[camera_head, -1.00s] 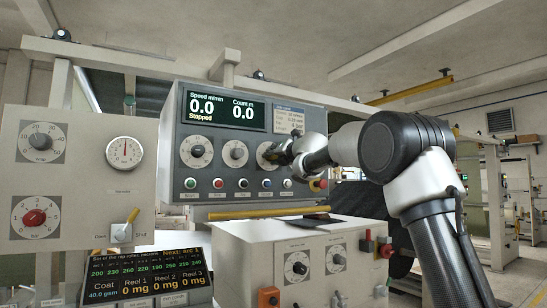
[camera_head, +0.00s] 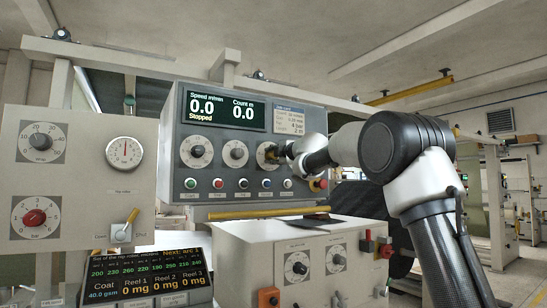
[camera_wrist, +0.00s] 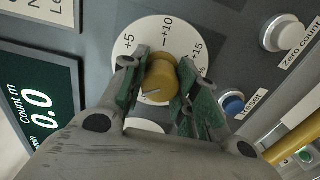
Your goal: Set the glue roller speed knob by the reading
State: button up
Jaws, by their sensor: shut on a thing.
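A yellow knob (camera_wrist: 159,78) on a white dial with marks +5, +10 and +15 fills the middle of the wrist view. My gripper (camera_wrist: 160,92) has its green-padded fingers on either side of the knob, shut on it. A short pale line shows on the knob's face; the lower dial is hidden by my gripper. In the head view my gripper (camera_head: 280,153) is at the rightmost of three dials (camera_head: 264,163) on the grey panel (camera_head: 219,170). The panel display (camera_head: 225,109) reads speed 0.0, Stopped, count 0.0. The knob's label is not readable.
Buttons line the panel below the dials, with a blue button (camera_wrist: 232,104) near my gripper. A yellow bar (camera_head: 262,211) runs under the panel. A cabinet with two dials (camera_head: 297,267) stands below. The left panel (camera_head: 85,140) has dials, a gauge and a lever.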

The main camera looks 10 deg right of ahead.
jog(key=m, duration=1.4)
jog(key=shift+f+m, duration=0.1)
jog(key=shift+m, duration=0.2)
jog(key=m, duration=0.4)
jog(key=shift+m, duration=2)
jog(key=o, duration=1)
jog(key=shift+o, duration=0.2)
